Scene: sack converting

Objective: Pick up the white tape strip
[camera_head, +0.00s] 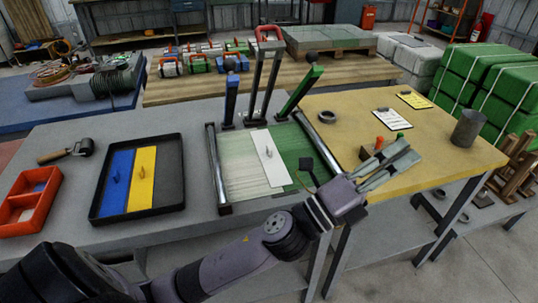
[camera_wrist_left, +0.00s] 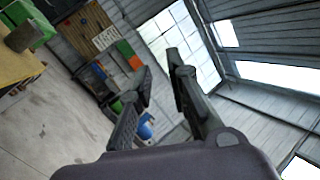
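The white tape strip (camera_head: 267,165) lies lengthwise on a green sheet (camera_head: 236,173) held in a frame on the grey table. A small grey tab stands up from the strip's middle. My left gripper (camera_head: 410,152) is open and empty, to the right of the strip and apart from it, over the yellow table. In the left wrist view the two fingers of this gripper (camera_wrist_left: 160,68) are spread with nothing between them, and the strip is not seen. My right gripper is in neither view.
A black tray (camera_head: 180,199) with blue and yellow strips sits left of the frame. Upright levers with blue and green handles (camera_head: 300,90) stand at the frame's back. A red bin (camera_head: 45,219) and a roller (camera_head: 84,148) lie far left. A metal cup (camera_head: 467,129) stands right.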

